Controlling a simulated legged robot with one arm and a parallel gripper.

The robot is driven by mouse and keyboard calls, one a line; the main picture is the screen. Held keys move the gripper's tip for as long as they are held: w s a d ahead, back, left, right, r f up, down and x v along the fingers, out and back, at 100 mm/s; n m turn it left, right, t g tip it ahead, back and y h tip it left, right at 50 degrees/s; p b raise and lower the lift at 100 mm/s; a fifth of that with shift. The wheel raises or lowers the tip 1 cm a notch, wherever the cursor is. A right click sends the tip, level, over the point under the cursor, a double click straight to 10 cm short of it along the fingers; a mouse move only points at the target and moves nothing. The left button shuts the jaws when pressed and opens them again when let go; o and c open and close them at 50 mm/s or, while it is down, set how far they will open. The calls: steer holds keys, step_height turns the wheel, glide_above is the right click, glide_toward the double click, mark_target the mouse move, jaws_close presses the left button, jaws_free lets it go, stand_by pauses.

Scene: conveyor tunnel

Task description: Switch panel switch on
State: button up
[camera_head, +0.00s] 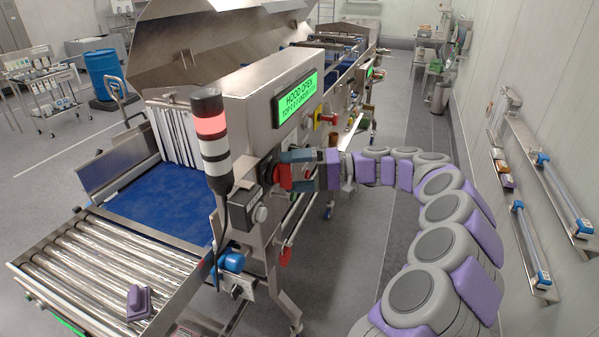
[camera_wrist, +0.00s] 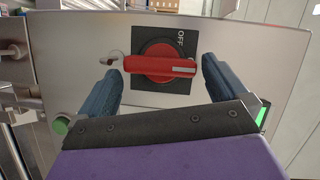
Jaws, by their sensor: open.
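The panel switch is a red rotary handle (camera_wrist: 158,66) on a black square plate marked OFF, fixed to a steel panel. In the wrist view the handle lies across the plate, roughly level. In the head view the red switch (camera_head: 285,174) is on the side of the machine, partly hidden by my gripper. My gripper (camera_wrist: 160,85) is open, with one blue-grey finger on each side of the handle's ends. The head view shows my gripper (camera_head: 297,171) at the panel, reached from the right. Whether the fingers touch the handle cannot be told.
A screen (camera_head: 297,98) reads HOOD OPEN. A signal tower (camera_head: 212,140) with a red light stands left of the panel. A roller conveyor (camera_head: 100,270) and blue belt (camera_head: 165,200) lie left. A green button (camera_wrist: 60,126) is low on the panel. Floor is clear behind my arm.

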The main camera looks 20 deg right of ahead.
steer(key=p+v, duration=0.7)
steer(key=v, duration=1)
steer(key=shift+d+p, duration=0.25)
steer(key=shift+p, duration=0.05)
steer(key=shift+w, duration=0.1)
